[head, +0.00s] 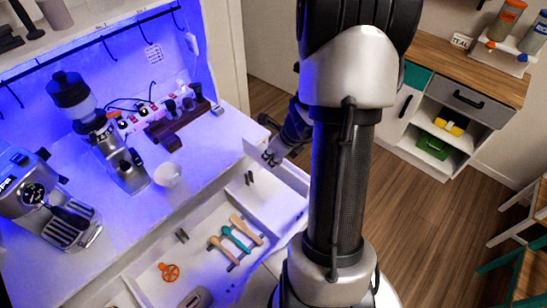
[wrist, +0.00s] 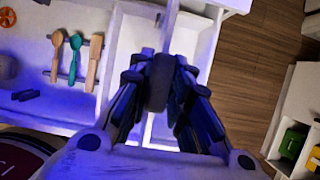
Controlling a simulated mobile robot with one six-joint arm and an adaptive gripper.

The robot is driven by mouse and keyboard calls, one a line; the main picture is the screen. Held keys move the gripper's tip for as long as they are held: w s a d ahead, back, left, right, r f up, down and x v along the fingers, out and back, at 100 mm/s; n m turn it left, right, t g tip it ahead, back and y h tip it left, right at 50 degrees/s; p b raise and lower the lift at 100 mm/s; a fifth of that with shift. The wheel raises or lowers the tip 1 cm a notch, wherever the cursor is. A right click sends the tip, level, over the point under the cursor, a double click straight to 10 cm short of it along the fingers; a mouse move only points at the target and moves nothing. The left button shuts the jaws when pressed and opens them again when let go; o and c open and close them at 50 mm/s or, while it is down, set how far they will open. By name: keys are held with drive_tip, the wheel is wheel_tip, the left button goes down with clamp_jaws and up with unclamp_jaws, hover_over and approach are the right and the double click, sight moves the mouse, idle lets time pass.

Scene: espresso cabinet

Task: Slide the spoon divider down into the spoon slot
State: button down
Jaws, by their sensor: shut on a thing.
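My gripper (head: 279,148) is over the right part of the open white drawer (head: 205,275), and its fingers are shut on the spoon divider. The divider is a pale, thin panel; in the wrist view (wrist: 171,28) I see it nearly edge-on, reaching up from between the fingertips (wrist: 160,83). In the head view the white panel (head: 257,134) is beside the fingers, and it appears raised above the drawer. Small black slot brackets (head: 249,178) show in the drawer; another pair (head: 182,235) is at the left. I cannot tell which is the spoon slot. The divider's lower edge is hidden.
Several wooden and teal spoons (head: 236,233) lie on a dark rack in the drawer, left of my gripper. An orange tool (head: 169,271) lies farther left. The drawer's right part looks empty.

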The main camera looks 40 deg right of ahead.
drive_tip(key=shift+r+p, duration=2.95)
drive_tip(key=shift+r, duration=0.35)
drive_tip(key=shift+f, duration=0.1)
